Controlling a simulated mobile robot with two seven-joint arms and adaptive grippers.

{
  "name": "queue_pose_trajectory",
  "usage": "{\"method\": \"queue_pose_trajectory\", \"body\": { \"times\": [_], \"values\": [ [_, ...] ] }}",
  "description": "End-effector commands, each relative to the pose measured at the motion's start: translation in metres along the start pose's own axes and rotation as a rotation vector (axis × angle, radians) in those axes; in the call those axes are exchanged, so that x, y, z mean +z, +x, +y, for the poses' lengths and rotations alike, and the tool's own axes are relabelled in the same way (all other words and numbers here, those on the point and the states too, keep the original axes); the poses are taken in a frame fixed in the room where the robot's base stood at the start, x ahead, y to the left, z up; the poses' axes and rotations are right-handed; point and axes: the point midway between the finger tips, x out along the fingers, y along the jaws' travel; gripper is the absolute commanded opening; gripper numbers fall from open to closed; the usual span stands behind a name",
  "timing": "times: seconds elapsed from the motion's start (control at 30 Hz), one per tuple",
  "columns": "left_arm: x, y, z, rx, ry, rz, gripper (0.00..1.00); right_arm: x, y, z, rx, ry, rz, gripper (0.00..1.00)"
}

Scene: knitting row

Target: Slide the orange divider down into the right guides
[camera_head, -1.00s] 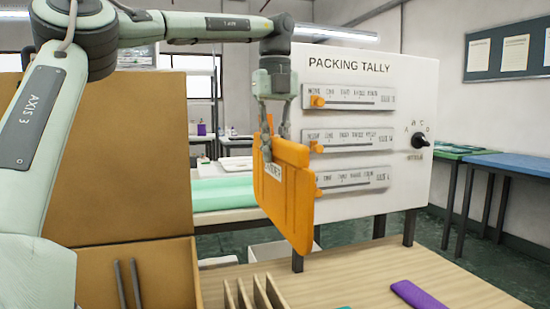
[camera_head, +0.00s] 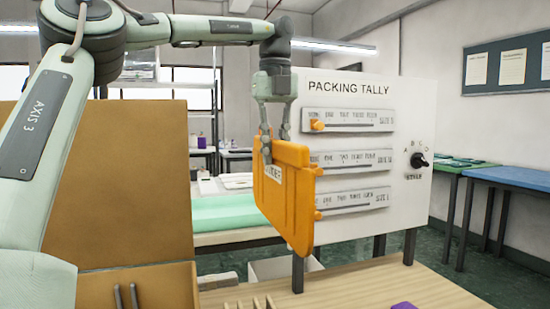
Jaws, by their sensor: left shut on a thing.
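The orange divider (camera_head: 288,195) is an upright flat panel with a white label, held in the air in front of the packing tally board. My left gripper (camera_head: 274,150) is shut on its top edge from above. The divider hangs clear of the table, slightly turned to the camera. A box (camera_head: 160,288) at the lower left has a pair of dark upright rails (camera_head: 127,297) inside; I cannot tell whether they are the right guides. My right gripper is not in view.
The white packing tally board (camera_head: 400,200) with sliders and a knob stands behind the divider. Tops of wooden slats (camera_head: 255,304) show at the bottom edge. A purple item (camera_head: 404,306) lies on the wooden table (camera_head: 365,285). A tall brown panel (camera_head: 125,180) rises at left.

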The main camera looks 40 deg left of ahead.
Motion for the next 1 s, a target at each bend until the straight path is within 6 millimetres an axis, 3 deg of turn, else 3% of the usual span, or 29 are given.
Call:
{"method": "queue_pose_trajectory", "body": {
  "times": [0.53,0.9,1.0],
  "values": [
    [0.0,-0.043,0.0,-0.001,-0.001,-0.001,0.0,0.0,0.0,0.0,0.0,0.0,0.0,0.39],
    [0.0,-0.047,0.0,-0.001,0.001,0.0,0.0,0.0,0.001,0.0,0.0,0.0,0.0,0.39],
    [0.0,-0.047,0.0,-0.001,0.001,0.0,0.0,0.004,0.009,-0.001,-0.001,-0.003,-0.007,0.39]
  ]
}}
